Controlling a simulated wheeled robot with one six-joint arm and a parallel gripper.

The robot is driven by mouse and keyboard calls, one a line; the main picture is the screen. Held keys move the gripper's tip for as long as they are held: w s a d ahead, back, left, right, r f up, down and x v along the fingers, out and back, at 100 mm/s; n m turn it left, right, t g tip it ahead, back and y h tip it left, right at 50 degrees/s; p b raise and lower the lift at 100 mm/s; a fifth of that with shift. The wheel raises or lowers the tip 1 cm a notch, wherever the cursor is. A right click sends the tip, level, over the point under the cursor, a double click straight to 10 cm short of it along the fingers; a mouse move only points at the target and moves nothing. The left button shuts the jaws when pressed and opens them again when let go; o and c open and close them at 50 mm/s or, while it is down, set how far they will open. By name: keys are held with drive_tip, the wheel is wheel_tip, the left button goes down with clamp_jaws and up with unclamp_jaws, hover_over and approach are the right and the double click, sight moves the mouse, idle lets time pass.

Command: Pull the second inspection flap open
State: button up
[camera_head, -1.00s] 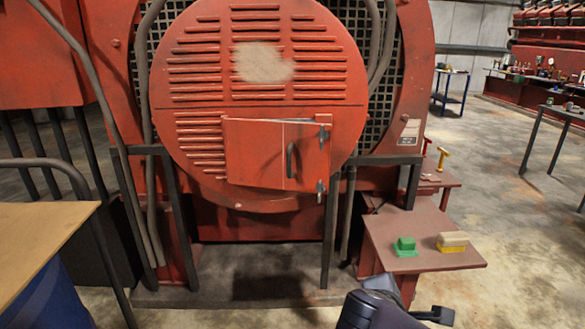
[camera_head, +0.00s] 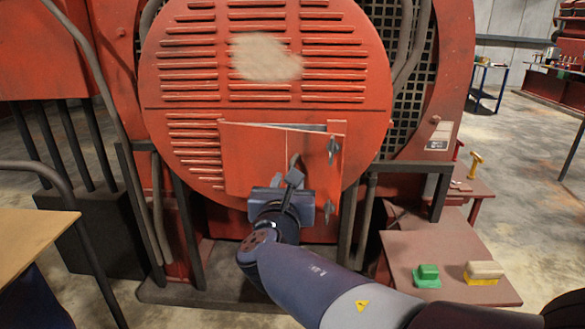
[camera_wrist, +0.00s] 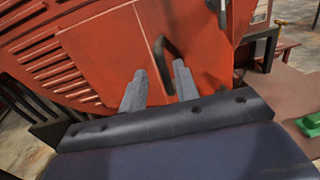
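The inspection flap (camera_head: 250,160) is a red, roughly square panel on the lower part of the round louvred cover. Two dark hinge-like fittings sit at its right side, and a narrow grey gap shows along its top edge. Its dark upright handle (camera_wrist: 163,50) shows in the wrist view; in the head view my gripper partly hides it. My gripper (camera_head: 292,172) is in front of the flap's lower right part. In the wrist view my gripper (camera_wrist: 160,75) has its two grey fingers apart, with the handle's lower part between or just beyond them. I cannot tell whether they touch it.
A brown side shelf (camera_head: 410,250) at lower right holds a green block (camera_head: 427,276) and a yellow-and-beige block (camera_head: 483,272). A wooden tabletop (camera_head: 32,235) with a dark rail stands at left. Dark frame posts (camera_head: 190,230) flank the space below the cover.

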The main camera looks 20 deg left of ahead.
sight(275, 173)
drive_tip(key=w, duration=0.3)
drive_tip(key=w+a, duration=0.1)
drive_tip(key=w, duration=0.1)
drive_tip(key=shift+w, duration=0.3)
drive_tip(key=shift+c, duration=0.3)
clamp_jaws()
